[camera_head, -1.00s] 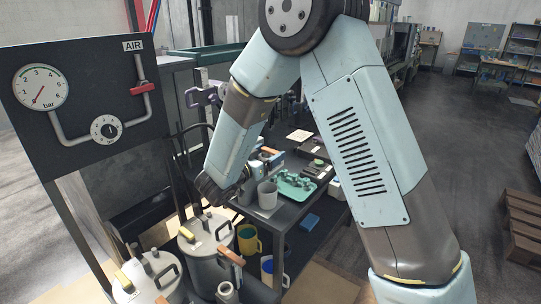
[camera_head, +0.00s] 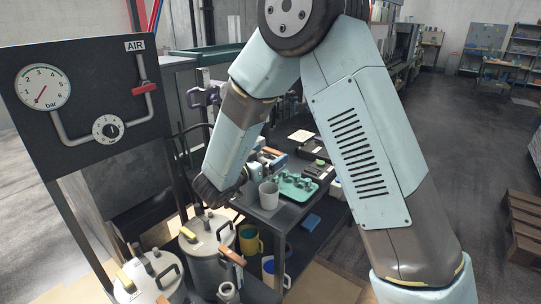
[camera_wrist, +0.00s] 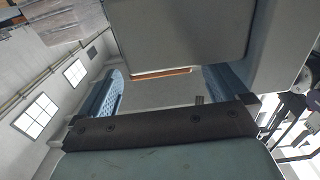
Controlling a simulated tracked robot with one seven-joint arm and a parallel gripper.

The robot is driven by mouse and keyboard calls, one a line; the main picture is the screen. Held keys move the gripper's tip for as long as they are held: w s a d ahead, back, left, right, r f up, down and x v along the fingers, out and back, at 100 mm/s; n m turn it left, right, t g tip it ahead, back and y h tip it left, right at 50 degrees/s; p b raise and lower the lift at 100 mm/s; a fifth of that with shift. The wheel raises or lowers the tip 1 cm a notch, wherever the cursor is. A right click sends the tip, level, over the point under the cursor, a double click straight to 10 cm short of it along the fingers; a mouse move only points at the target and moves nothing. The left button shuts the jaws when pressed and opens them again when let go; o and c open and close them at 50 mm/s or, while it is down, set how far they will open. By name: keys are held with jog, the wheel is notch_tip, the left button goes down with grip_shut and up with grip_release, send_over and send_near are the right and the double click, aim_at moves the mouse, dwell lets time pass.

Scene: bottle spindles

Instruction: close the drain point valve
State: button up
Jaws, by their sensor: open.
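No valve in view carries a drain point label that I can read. An orange-handled lever (camera_head: 232,256) stands at the front right of the right metal pot (camera_head: 208,267), above a short round fitting (camera_head: 227,291). A red valve handle (camera_head: 146,89) lies across the pipe on the board marked AIR. My gripper (camera_wrist: 162,73) is open in the wrist view, its two blue fingers apart. A grey box-like body with an orange strip shows beyond them; I cannot tell what it is. In the head view my forearm reaches down above the right pot, and my fingers cannot be made out.
A second lidded pot (camera_head: 149,282) stands at the lower left. A dark table (camera_head: 283,221) holds a grey cup (camera_head: 268,195) and a green tray (camera_head: 297,186), close to my wrist. Yellow and blue containers stand beneath. Open floor lies to the right, with a pallet (camera_head: 524,230).

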jog(key=v, duration=1.2)
jog(key=shift+s+a, duration=0.2)
jog(key=shift+s, duration=0.05)
